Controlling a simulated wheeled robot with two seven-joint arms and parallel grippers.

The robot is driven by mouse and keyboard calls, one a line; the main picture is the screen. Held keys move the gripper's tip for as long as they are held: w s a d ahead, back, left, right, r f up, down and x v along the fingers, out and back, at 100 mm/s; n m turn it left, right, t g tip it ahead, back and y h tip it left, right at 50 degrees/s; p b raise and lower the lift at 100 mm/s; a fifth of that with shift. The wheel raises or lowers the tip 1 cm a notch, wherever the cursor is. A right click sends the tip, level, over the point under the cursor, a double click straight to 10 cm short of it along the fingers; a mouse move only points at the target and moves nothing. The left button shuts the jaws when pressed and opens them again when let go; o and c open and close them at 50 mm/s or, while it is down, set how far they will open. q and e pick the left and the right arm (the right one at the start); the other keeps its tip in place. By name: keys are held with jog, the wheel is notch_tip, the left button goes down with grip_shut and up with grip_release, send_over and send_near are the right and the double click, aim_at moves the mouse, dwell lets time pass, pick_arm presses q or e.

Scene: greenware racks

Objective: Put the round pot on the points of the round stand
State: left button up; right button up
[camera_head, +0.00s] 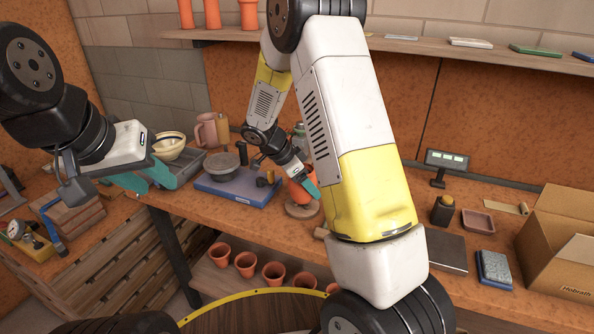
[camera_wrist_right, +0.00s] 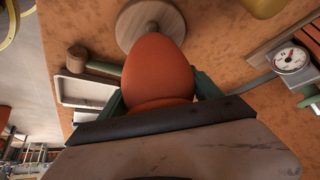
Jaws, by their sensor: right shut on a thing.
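The round orange pot (camera_head: 297,191) is between the teal fingers of my right gripper (camera_head: 300,183), over the bench. In the right wrist view the pot (camera_wrist_right: 157,68) fills the middle, with a finger of my right gripper (camera_wrist_right: 160,95) on each side. The round stand (camera_head: 302,210) is a wooden disc on the bench just below the pot. In the wrist view the stand (camera_wrist_right: 136,32) lies beyond the pot, with a small grey part at its middle; the pot covers part of it. I cannot tell whether they touch. My left gripper (camera_head: 145,180) is open and empty at the left.
A blue board (camera_head: 240,190) with a grey disc stands left of the stand. A bowl (camera_head: 168,148) and pink jug (camera_head: 206,131) are behind. A mallet (camera_wrist_right: 77,59) and pale tray (camera_wrist_right: 75,92) lie near the stand. A cardboard box (camera_head: 560,235) is at the right.

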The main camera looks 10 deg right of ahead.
jog(key=shift+f, duration=0.6)
dwell(0.3)
jog(key=o, duration=1.8)
jog(key=v, duration=0.7)
jog(key=shift+a+r, duration=0.15)
jog(key=shift+r, duration=0.05)
jog(key=s+r+n+t+y, duration=0.2)
jog(key=s+r+n+y, duration=0.2)
jog(key=s+r+n, duration=0.4)
jog(key=s+r+n+t+y, duration=0.3)
jog(key=s+r+n, duration=0.5)
jog(key=s, duration=0.8)
jog(key=shift+r+y, duration=0.8)
jog(key=shift+r, duration=0.15)
